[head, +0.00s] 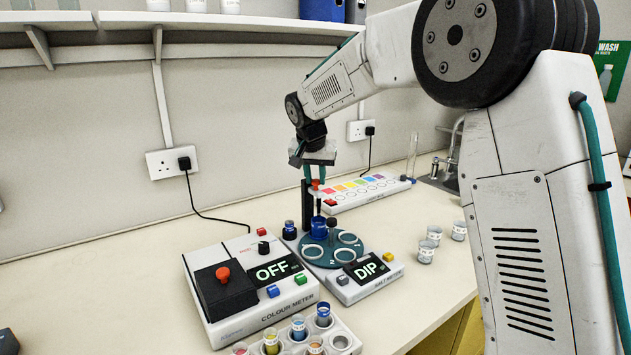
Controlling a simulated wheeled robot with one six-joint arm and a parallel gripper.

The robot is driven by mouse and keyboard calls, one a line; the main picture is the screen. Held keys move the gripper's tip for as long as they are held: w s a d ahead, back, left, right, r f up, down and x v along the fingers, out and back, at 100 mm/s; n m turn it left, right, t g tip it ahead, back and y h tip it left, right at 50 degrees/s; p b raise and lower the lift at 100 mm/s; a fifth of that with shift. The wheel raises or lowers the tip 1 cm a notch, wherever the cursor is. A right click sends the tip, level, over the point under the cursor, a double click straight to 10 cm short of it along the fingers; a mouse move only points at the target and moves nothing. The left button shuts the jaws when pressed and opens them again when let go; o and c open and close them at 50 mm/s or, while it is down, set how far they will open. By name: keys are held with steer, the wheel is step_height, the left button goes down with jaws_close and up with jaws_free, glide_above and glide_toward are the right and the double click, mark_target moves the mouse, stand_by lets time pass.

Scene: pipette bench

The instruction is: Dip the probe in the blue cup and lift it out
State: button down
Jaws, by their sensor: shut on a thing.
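My gripper (315,174), with teal fingers, is shut on the probe (318,202), a thin dark upright rod with a red top. The probe hangs over the blue cup (319,229), and its lower end meets the cup's mouth in the picture. I cannot tell how far the tip is inside. The blue cup stands at the back of the dark teal round plate (332,262) with ringed, numbered places. This plate belongs to the salt meter (362,286), whose display reads DIP.
A black post (307,206) stands just left of the probe. The colour meter (245,312), reading OFF, is at the front left. A rack of coloured cups (342,327) is in front. Several clear cups (425,252) stand right.

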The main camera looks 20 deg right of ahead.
steer(key=shift+r, duration=0.25)
steer(key=c, duration=1.5)
jaws_free()
steer(key=v, duration=0.7)
steer(key=shift+s+a+r, duration=0.1)
steer(key=shift+s+r, duration=0.1)
steer(key=shift+r, duration=0.1)
steer(key=s+d+f+n, duration=0.1)
steer(key=s+d+f, duration=0.1)
steer(key=s, duration=1.3)
steer(key=s+d+f+n+g+y, duration=0.1)
steer(key=s+d+f+n, duration=0.1)
steer(key=s, duration=1.3)
steer(key=s+d+f+n+g+y, duration=0.1)
steer(key=s+f, duration=0.3)
steer(key=s, duration=1.1)
steer(key=shift+s+d+f+n, duration=0.2)
steer(key=shift+s+d+n, duration=0.05)
steer(key=shift+d+n, duration=0.45)
